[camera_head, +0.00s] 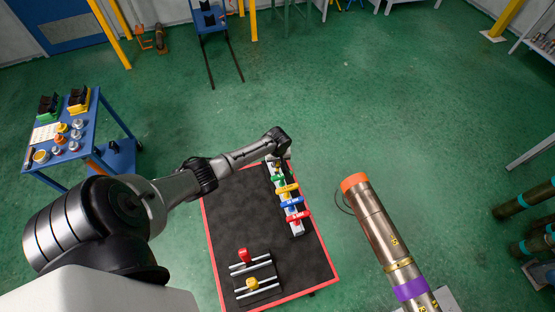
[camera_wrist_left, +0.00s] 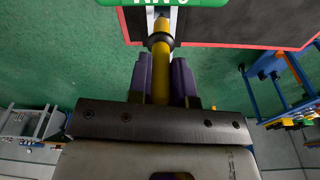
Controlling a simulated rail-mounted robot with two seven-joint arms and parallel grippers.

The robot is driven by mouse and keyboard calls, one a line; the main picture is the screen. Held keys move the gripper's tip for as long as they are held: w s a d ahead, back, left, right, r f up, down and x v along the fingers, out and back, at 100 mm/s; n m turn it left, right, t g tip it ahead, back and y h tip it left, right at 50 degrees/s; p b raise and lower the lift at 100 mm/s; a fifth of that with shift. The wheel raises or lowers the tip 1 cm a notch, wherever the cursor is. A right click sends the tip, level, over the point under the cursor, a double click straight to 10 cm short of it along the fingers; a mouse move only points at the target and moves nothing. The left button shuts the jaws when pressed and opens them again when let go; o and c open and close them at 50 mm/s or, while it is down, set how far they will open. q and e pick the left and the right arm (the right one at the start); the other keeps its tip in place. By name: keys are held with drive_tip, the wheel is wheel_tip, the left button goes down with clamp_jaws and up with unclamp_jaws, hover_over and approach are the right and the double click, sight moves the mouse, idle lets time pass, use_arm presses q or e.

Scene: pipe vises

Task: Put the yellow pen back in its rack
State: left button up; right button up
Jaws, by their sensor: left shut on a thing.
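My left gripper (camera_head: 283,160) is over the far edge of the black table mat, at the far end of a pale rail rack (camera_head: 296,228). In the left wrist view, the purple fingers of my left gripper (camera_wrist_left: 161,78) are shut on the yellow pen (camera_wrist_left: 160,65). The pen has a dark ring around it near its far end, which points at the pale rack (camera_wrist_left: 151,18). I cannot tell whether the pen touches or sits in the rack. The pen is not clear in the head view. My right gripper is not in view.
Green, yellow, blue and red pieces (camera_head: 290,200) sit along the rack. A large pipe (camera_head: 375,220) stands to the right. A blue cart (camera_head: 110,135) is at left.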

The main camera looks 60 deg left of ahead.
sight(278, 165)
use_arm(q)
drive_tip(key=shift+f, duration=0.35)
drive_tip(key=shift+f+b, duration=0.65)
drive_tip(key=shift+b, duration=0.05)
idle(0.4)
drive_tip(key=shift+f, duration=0.35)
drive_tip(key=shift+f+b, duration=0.6)
drive_tip(key=shift+b, duration=0.05)
idle(0.4)
drive_tip(key=shift+f+b, duration=0.3)
drive_tip(key=shift+f, duration=0.1)
drive_tip(key=shift+f+b, duration=0.4)
drive_tip(key=shift+f, duration=0.15)
idle(0.5)
drive_tip(key=shift+f+b, duration=0.35)
drive_tip(key=shift+f, duration=0.15)
drive_tip(key=shift+f, duration=0.1)
idle(1.1)
